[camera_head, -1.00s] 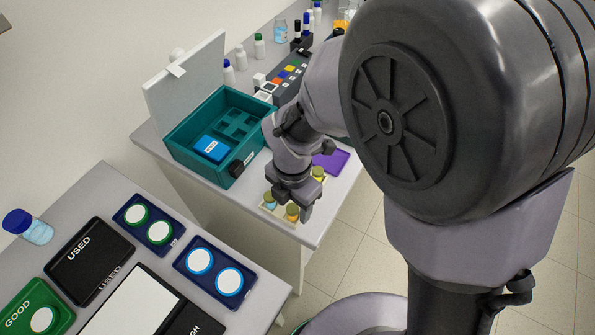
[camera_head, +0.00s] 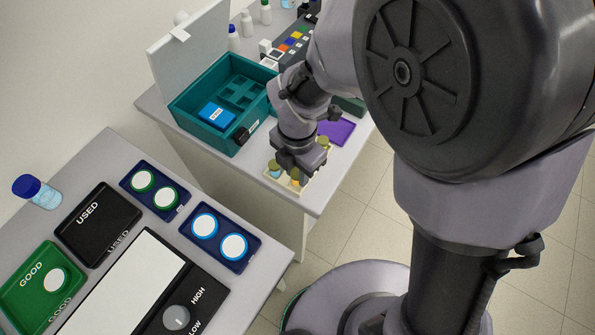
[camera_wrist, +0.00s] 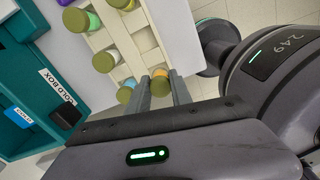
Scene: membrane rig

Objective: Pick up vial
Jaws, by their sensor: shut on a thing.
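My gripper (camera_wrist: 161,92) is shut on a vial (camera_wrist: 161,84) with an olive cap and orange contents, one finger on each side of it. The vial is at the edge of a cream rack (camera_wrist: 127,42); whether it still sits in its slot cannot be told. Other olive-capped vials stand in the rack, including a green one (camera_wrist: 92,22) and a blue one (camera_wrist: 129,84). In the head view my gripper (camera_head: 296,172) is low over the rack (camera_head: 299,190) at the bench's front corner, and hides much of it.
A teal cold box (camera_head: 178,113) with an open white lid (camera_head: 188,50) stands left of the rack, a blue block inside it. A purple tray (camera_head: 337,131) lies behind the rack. The near bench holds GOOD (camera_head: 25,292) and USED (camera_head: 93,240) trays.

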